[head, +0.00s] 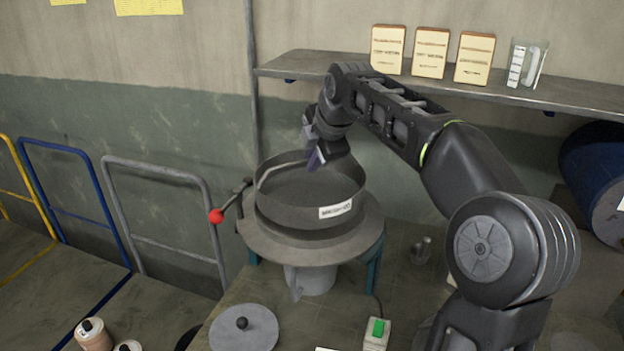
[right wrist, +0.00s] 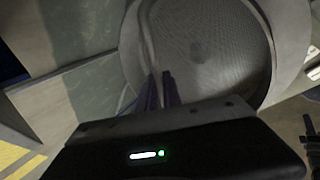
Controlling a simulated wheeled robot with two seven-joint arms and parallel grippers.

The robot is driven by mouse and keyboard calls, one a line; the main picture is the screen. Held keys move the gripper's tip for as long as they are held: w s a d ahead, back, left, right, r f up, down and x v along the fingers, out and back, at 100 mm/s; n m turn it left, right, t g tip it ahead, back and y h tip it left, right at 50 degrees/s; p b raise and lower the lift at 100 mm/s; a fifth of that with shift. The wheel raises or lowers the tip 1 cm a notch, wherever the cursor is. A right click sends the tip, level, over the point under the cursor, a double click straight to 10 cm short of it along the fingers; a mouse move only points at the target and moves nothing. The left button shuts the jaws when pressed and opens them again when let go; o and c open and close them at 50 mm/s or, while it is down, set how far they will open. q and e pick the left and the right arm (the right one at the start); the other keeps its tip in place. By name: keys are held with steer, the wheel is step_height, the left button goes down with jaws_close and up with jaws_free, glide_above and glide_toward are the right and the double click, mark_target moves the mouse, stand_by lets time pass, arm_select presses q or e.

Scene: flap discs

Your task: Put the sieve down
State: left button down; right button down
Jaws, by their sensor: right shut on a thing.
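The sieve (head: 280,207) is a round dark pan with a mesh floor and a white label on its side. It sits over a round grey stand plate (head: 368,229) in the head view; whether it fully rests there I cannot tell. My right gripper (head: 315,160) is at the sieve's far rim, shut on it. In the right wrist view the fingers (right wrist: 161,90) are close together at the rim, and the sieve's mesh (right wrist: 205,45) fills the upper middle. My left gripper is not in view.
A lever with a red knob (head: 216,216) sticks out left of the stand. A grey round lid (head: 244,330) and a green switch box (head: 377,332) lie in front. A shelf (head: 300,63) with several cream boxes runs behind. Rails stand at left.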

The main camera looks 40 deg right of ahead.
mark_target(312, 193)
steer(key=shift+r, duration=0.1)
steer(key=shift+f, duration=2.1)
steer(key=shift+f, duration=0.15)
steer(key=c, duration=1.5)
jaws_free()
steer(key=shift+r, duration=0.25)
steer(key=b+v, duration=0.1)
steer(key=v, duration=1)
steer(key=shift+s+a+r, duration=0.1)
steer(key=shift+s+r, duration=0.1)
steer(key=shift+s, duration=0.2)
